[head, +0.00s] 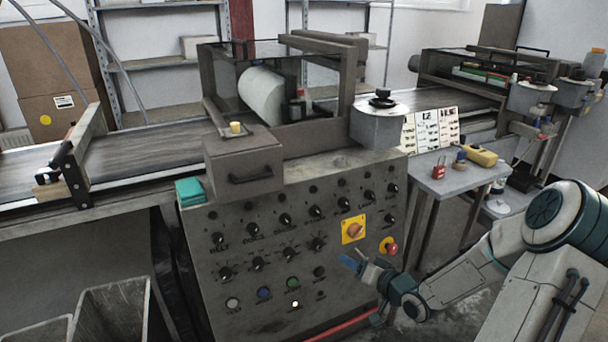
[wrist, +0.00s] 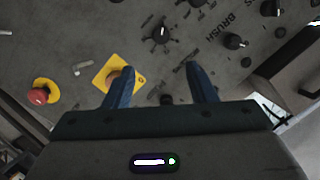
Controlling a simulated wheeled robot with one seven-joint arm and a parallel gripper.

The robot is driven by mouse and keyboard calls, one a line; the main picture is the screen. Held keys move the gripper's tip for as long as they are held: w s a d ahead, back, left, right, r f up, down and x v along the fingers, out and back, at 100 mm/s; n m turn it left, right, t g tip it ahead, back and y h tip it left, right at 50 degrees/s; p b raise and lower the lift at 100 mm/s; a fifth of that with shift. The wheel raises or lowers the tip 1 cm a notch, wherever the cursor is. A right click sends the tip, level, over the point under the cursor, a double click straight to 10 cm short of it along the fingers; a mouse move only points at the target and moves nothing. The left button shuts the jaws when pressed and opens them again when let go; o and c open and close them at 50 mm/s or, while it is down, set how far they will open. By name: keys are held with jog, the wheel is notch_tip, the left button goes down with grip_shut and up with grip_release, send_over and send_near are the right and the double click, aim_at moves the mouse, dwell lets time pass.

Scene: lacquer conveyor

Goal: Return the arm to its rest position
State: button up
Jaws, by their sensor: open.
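My arm (head: 465,279) reaches in from the right in the head view, in front of the grey control panel (head: 215,295). My gripper (head: 350,262) is near the panel's right part, below the yellow-backed rotary switch (head: 354,230). In the wrist view my gripper (wrist: 158,88) has its two blue fingers apart with nothing between them. The panel face (wrist: 100,25) lies beyond the fingers. The yellow switch plate (wrist: 113,77) is partly hidden behind the left finger. I cannot tell whether a finger touches the panel.
A red emergency button (head: 391,249) sits right of the switch, close to my arm. A small table (head: 455,183) with a red padlock (head: 439,169) stands behind my arm. The conveyor (head: 150,148) runs behind the panel. Grey bins (head: 115,300) stand at lower left.

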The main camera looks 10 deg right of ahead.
jog(key=s+r+n+g+h+p, duration=0.1)
jog(key=s+r+g+h+p, duration=0.3)
jog(key=r, duration=0.4)
jog(key=s+r+n+g+h+p, duration=0.1)
jog(key=s+r+g+h+p, duration=0.2)
jog(key=s+r+h+p, duration=0.45)
jog(key=s+a+r+g+y+p, duration=0.1)
jog(key=s+a+r+y+p, duration=0.1)
jog(key=s+r, duration=0.5)
jog(key=s+a+r+g+y+p, duration=0.1)
jog(key=s+a+r+g+y, duration=0.1)
jog(key=s+a+r, duration=0.3)
notch_tip(320, 180, up, 2)
jog(key=shift+s+r+n+p, duration=0.2)
jog(key=shift+s+n+p, duration=0.2)
jog(key=shift+s, duration=0.45)
jog(key=shift+d+y, duration=0.1)
jog(key=shift+y, duration=0.15)
